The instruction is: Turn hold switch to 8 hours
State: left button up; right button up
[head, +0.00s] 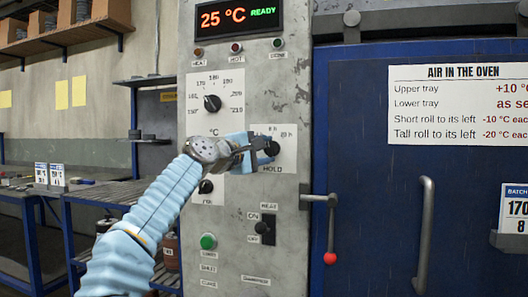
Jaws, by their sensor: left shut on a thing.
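The hold switch (272,148) is a dark knob on a white plate labelled HOLD (286,163), on the grey control panel in the head view. My left gripper (264,149) comes in from the left and is shut on the knob. Its fingers cover part of the knob, so I cannot tell where its pointer stands. My right gripper is not in view.
The display (238,17) reads 25 °C READY. A temperature knob (212,103) is above left, another dark knob (206,187) below left. A heat switch (265,228), a green button (208,241) and a red-tipped lever (331,230) are lower. The blue oven door (375,190) is right.

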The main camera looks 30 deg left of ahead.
pick_arm(q)
jog(key=shift+m+g, duration=0.3)
jog(key=shift+m, duration=0.3)
jog(key=o, duration=1.1)
jog(key=shift+c, duration=0.2)
jog(key=shift+s, duration=0.35)
jog(key=s+a+b, duration=0.2)
jog(key=s+b, duration=0.2)
jog(key=s, duration=0.9)
